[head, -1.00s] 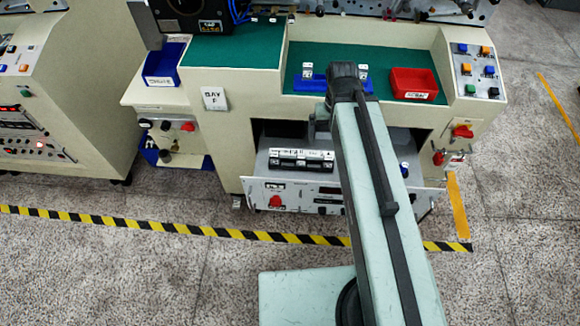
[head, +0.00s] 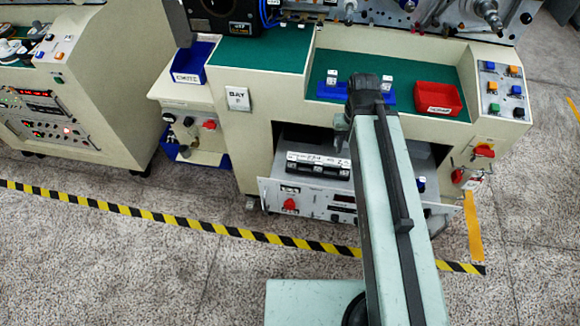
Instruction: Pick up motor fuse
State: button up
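No part can be told clearly as the motor fuse at this size. A black block with a white label strip (head: 318,160) lies in the open grey drawer (head: 274,185) of the machine. A blue holder (head: 345,92) with small white pieces stands on the green shelf above, partly hidden by my arm. My gripper (head: 342,138) hangs in front of the machine, over the drawer's opening in the picture, to the right of and above the black block. It looks apart from the block. Its fingers are too small and dark to tell open from shut.
A red bin (head: 438,97) stands on the shelf (head: 440,62), right of the holder. A blue bin (head: 192,62) stands at left. A button panel (head: 502,91) and red switch (head: 484,151) are at right. Yellow-black tape (head: 130,212) crosses the open floor.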

aim_at(292, 161)
jog(key=u, duration=0.4)
jog(key=k, duration=1.3)
jog(key=u, duration=1)
jog(key=i, duration=0.65)
jog(key=u, duration=0.85)
jog(key=i, duration=1.35)
jog(key=z, duration=0.35)
jog(key=i, duration=1.1)
jog(key=z, duration=1)
jog(key=k, duration=0.8)
jog(key=z, duration=0.2)
jog(key=i, duration=0.9)
jog(key=u, duration=0.1)
